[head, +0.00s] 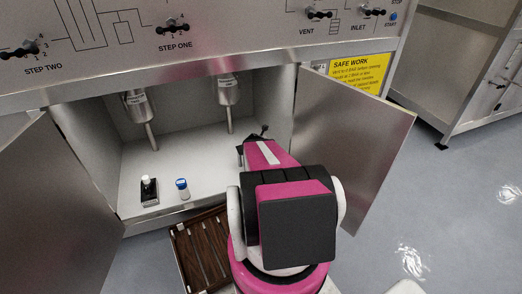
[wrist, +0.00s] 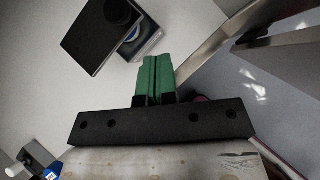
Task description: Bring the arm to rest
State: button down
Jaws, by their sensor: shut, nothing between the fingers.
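My magenta arm (head: 268,215) reaches from the front into the open cabinet under the panel. My gripper (wrist: 157,62) shows in the wrist view as two green fingers pressed together, with nothing between them. In the head view the arm mostly hides the gripper. I cannot tell whether the fingers touch either.
Two metal nozzles (head: 139,107) hang above. The left door (head: 55,215) and right door (head: 350,140) stand open. A wooden slatted tray (head: 200,255) lies below in front.

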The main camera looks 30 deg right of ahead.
jog(key=s+a+r, duration=0.1)
jog(key=s+r, duration=0.3)
jog(key=r, duration=0.1)
jog(key=s+a+r+m+g+y, duration=0.1)
jog(key=a+r+m+g+y, duration=0.2)
jog(key=a+m, duration=1)
jog(key=s+a+r+m+g+y, duration=0.2)
jog(key=a+r+m, duration=0.2)
jog(key=a+m, duration=1)
jog(key=shift+s+g+y, duration=0.2)
jog(key=shift+g+y, duration=0.2)
